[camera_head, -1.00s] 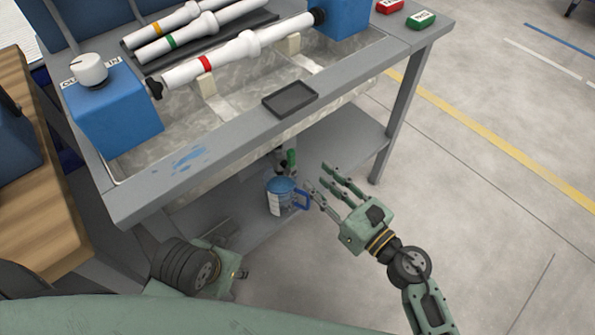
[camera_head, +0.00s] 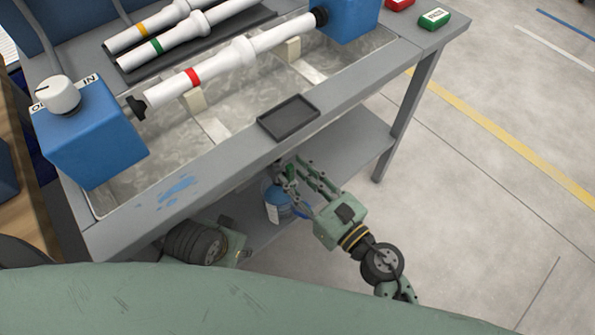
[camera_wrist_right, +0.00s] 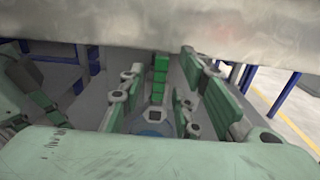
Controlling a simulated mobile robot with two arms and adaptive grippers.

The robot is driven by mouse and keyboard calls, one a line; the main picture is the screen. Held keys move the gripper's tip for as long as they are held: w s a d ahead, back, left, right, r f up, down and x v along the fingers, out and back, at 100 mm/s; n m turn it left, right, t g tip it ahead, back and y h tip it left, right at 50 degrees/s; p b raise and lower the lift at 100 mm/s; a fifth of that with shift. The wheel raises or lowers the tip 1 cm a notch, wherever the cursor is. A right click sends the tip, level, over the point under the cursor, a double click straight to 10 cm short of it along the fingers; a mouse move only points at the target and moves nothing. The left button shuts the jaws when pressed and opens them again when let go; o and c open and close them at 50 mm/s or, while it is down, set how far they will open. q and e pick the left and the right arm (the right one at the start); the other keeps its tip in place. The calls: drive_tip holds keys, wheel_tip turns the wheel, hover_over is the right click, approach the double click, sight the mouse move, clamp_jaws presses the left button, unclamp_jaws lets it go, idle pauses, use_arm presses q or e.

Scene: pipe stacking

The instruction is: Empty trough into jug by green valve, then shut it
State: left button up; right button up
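The trough (camera_head: 225,125) is a grey metal basin in the bench, with wet-looking, shiny inner surfaces. The blue jug (camera_head: 275,203) stands below its front edge, partly covered by my right gripper. The green valve (camera_head: 290,171) is under the trough, just above the jug; its green handle (camera_wrist_right: 160,72) shows upright in the right wrist view. My right gripper (camera_head: 298,168) is open, its fingers reaching to either side of the handle with gaps visible. My left arm comes in low, left of the jug; part of its hand (camera_head: 238,246) shows, its fingers hidden or unclear.
White pipes with red (camera_head: 193,77), green and yellow bands lie over and behind the trough. A black tray (camera_head: 288,117) sits on the front rim. Blue blocks (camera_head: 90,140) flank the trough, one with a white knob (camera_head: 58,95). The floor to the right is clear.

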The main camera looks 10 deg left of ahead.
clamp_jaws()
